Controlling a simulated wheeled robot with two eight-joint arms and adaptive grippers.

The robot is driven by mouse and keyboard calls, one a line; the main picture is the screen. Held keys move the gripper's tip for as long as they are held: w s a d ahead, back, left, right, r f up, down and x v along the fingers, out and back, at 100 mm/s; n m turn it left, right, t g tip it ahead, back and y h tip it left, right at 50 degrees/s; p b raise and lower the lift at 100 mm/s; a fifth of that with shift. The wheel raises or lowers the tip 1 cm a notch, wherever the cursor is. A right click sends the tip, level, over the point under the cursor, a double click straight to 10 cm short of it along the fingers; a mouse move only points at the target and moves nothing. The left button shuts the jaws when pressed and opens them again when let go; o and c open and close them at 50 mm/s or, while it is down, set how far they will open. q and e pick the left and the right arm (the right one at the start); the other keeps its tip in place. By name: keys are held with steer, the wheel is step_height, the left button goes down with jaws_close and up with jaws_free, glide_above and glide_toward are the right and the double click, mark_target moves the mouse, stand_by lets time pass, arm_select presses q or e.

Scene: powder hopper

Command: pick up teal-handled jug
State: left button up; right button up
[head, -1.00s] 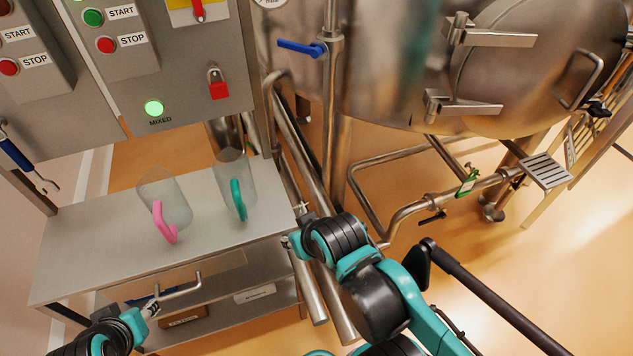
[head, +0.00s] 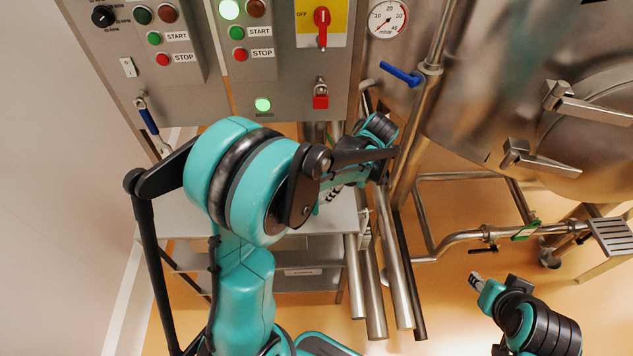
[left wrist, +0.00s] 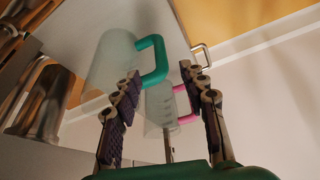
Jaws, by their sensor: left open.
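The clear jug (left wrist: 112,62) with the teal handle (left wrist: 155,62) shows in the left wrist view. Its handle lies ahead of and roughly between the fingertips of my left gripper (left wrist: 162,75), which is open and empty. I cannot tell whether the fingers touch the handle. In the head view my left arm covers the jug, and my left gripper (head: 334,192) is partly hidden over the steel table. My right gripper (head: 476,282) is at the lower right, away from the table; its fingers are too small to read.
A second clear jug with a pink handle (left wrist: 184,104) stands close by. The steel table (head: 172,214) stands below the control panel (head: 205,98). Vertical steel pipes (head: 384,245) rise close to its right side. Open floor (head: 440,330) lies further right.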

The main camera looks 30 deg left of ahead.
arm_select(q)
steer(key=b+x, duration=0.2)
steer(key=x, duration=1)
steer(key=shift+a, duration=0.15)
steer(key=shift+s, duration=0.1)
jaws_close()
